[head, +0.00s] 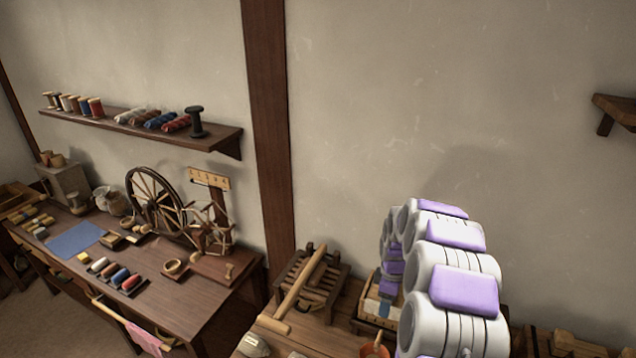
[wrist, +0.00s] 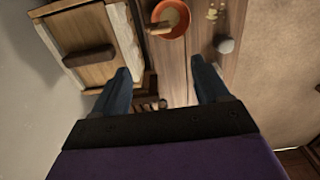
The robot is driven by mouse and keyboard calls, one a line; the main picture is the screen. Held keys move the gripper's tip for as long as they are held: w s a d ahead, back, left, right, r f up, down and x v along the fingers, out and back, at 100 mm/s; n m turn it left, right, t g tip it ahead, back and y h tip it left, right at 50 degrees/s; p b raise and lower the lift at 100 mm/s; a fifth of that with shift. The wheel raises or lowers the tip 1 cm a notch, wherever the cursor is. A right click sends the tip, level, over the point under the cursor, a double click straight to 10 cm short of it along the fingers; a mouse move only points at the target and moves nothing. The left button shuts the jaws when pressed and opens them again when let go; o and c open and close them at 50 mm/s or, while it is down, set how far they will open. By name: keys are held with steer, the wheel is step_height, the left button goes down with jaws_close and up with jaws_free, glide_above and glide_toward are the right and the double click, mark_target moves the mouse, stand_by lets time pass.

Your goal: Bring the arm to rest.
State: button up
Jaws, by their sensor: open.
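My gripper (wrist: 162,82) shows in the wrist view with its two dark blue fingers spread wide apart and nothing between them. It is above a wooden bench top (wrist: 176,62).
Below the gripper are a wooden box (wrist: 108,28) with a dark handle-like bar, an orange bowl (wrist: 168,20) and a small grey round thing (wrist: 226,45). A spinning wheel (head: 157,204) stands on the left table (head: 185,292). A wall shelf (head: 143,126) holds spools.

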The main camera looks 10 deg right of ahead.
steer(key=s+a+r+m+b, duration=0.2)
steer(key=s+a+r+m, duration=0.3)
steer(key=s+a+r, duration=0.9)
steer(key=s+a+r+m+g, duration=0.1)
steer(key=s+m, duration=0.2)
steer(key=s, duration=1)
steer(key=s+a+r+m+b, duration=0.1)
steer(key=s+r+m, duration=0.1)
steer(key=s, duration=1.1)
steer(key=shift+a+r+m+g, duration=0.2)
steer(key=shift+r+m+g, duration=0.15)
steer(key=shift+m, duration=0.35)
